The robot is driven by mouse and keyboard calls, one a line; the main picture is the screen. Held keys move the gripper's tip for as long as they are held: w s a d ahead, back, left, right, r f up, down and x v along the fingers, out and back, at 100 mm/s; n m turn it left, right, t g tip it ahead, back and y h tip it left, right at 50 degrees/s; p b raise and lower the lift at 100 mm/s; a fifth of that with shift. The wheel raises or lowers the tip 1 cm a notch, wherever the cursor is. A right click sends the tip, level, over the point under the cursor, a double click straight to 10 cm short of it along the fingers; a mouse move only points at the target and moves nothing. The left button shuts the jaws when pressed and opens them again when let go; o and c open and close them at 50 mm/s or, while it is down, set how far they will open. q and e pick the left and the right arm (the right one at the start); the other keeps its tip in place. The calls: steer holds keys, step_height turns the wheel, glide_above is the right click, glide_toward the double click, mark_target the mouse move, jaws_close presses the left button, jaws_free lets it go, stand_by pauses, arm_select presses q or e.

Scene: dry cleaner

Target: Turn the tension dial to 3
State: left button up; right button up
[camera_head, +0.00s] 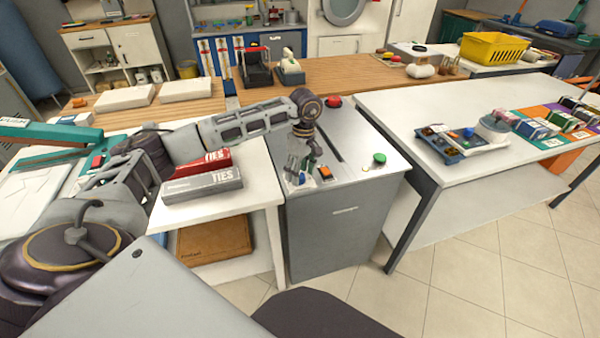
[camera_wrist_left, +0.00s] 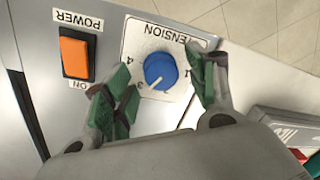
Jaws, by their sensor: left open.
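The blue tension dial (camera_wrist_left: 160,70) sits on a white plate (camera_wrist_left: 185,45) marked TENSION, which appears upside down in the left wrist view. The dial has a pale mark near its lower left edge, and I cannot surely read which number it points at. The dial also shows small in the head view (camera_head: 302,179), on the front of the grey machine's top (camera_head: 345,172). My left gripper (camera_wrist_left: 168,76) is open, its green-tipped fingers on either side of the dial, with visible gaps. In the head view my left gripper (camera_head: 303,163) is above the dial.
An orange power switch (camera_wrist_left: 74,57) is close beside the dial plate. A green button (camera_head: 379,158) and a red button (camera_head: 333,101) are on the same machine. Red and grey TIES boxes (camera_head: 202,185) lie on the white table to the left.

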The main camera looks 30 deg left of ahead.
arm_select(q)
step_height(320, 180, up, 12)
steer(key=w, duration=0.1)
steer(key=shift+f, duration=0.25)
steer(key=shift+d, duration=0.1)
stand_by(0.6)
